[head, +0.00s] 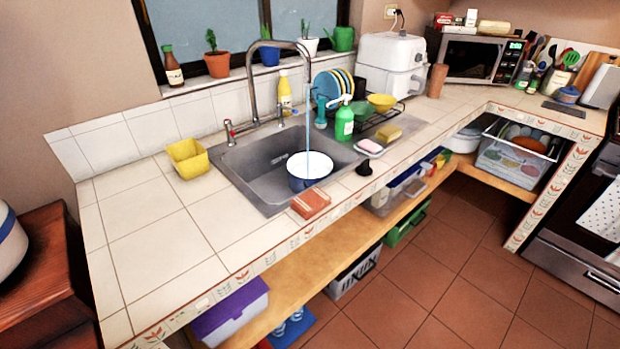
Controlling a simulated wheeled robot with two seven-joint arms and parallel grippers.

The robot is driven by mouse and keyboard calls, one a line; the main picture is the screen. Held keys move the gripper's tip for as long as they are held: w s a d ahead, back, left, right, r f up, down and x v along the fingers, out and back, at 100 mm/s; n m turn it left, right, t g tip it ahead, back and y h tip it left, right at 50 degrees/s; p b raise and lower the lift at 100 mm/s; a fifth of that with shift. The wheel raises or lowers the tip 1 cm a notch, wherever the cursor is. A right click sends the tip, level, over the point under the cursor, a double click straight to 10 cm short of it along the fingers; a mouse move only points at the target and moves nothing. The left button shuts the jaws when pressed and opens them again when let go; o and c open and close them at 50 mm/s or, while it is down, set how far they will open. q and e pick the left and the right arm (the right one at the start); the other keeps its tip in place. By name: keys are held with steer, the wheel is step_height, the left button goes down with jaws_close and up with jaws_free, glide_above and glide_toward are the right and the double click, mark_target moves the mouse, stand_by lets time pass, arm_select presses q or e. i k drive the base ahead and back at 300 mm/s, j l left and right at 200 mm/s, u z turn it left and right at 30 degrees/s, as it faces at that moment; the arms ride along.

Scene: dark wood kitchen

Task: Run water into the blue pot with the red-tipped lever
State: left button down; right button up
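A blue pot (309,182) with a pale inside sits in the grey sink (262,195), towards its front right. The curved metal faucet (275,45) arches over the sink. A thin blue stream of water (308,145) runs from its spout down into the pot. The red-tipped lever (229,127) is at the left of the faucet base, behind the sink; its exact angle is too small to tell. The water level in the pot is unclear. Neither of my grippers is in the head view.
A yellow container (187,159) stands left of the sink, and an orange-brown block (311,204) lies at its front edge. The counter's left part is clear.

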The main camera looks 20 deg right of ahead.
mark_target(227, 123)
steer(key=i+l+z, duration=0.1)
steer(key=z, duration=0.4)
steer(key=i+l+z, duration=0.15)
steer(key=z, duration=0.3)
steer(key=l, duration=0.1)
